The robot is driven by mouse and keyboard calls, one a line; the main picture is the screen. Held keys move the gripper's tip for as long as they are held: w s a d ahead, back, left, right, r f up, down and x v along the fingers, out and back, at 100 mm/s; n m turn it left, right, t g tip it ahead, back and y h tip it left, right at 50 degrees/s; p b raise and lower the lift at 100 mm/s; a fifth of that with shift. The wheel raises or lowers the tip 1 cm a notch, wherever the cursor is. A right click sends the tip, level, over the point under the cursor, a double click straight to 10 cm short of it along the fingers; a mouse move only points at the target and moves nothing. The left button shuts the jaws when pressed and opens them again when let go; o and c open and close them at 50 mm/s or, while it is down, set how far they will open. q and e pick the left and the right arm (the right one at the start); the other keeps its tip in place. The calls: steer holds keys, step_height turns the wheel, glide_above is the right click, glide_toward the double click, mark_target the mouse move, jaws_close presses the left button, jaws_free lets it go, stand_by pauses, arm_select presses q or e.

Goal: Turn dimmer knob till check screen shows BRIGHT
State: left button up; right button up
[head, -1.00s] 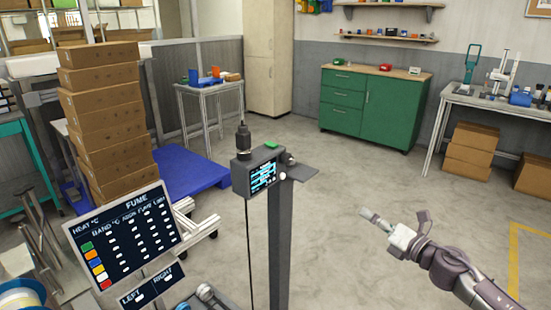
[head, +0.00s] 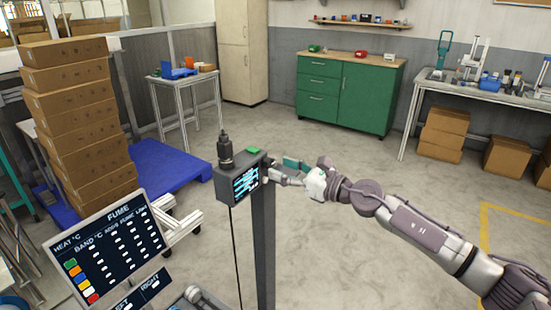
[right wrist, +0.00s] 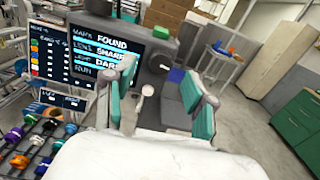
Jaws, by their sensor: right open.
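The check screen (head: 245,182) is on the front of a dark box on a grey post. In the right wrist view the screen (right wrist: 103,55) reads FOUND, SHARP and DARK on its upper rows; the bottom row, RUN, shows no clear value. A dark round knob (right wrist: 160,63) is on the box's side, with a small pale round knob (right wrist: 147,89) below it; I cannot tell which is the dimmer. My right gripper (head: 283,172) is open beside the box's right side. Its teal-padded fingers (right wrist: 160,103) stand apart with the pale knob seen between them; contact is unclear. My left gripper is out of view.
A green button (head: 253,150) and a black upright fitting (head: 225,150) are on top of the box. A FUME panel (head: 108,248) stands at lower left. Stacked cartons (head: 75,120) stand behind on the left. The floor right of the post is open.

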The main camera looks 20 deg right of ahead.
mark_target(268, 163)
steer(key=shift+x, duration=1.35)
jaws_close()
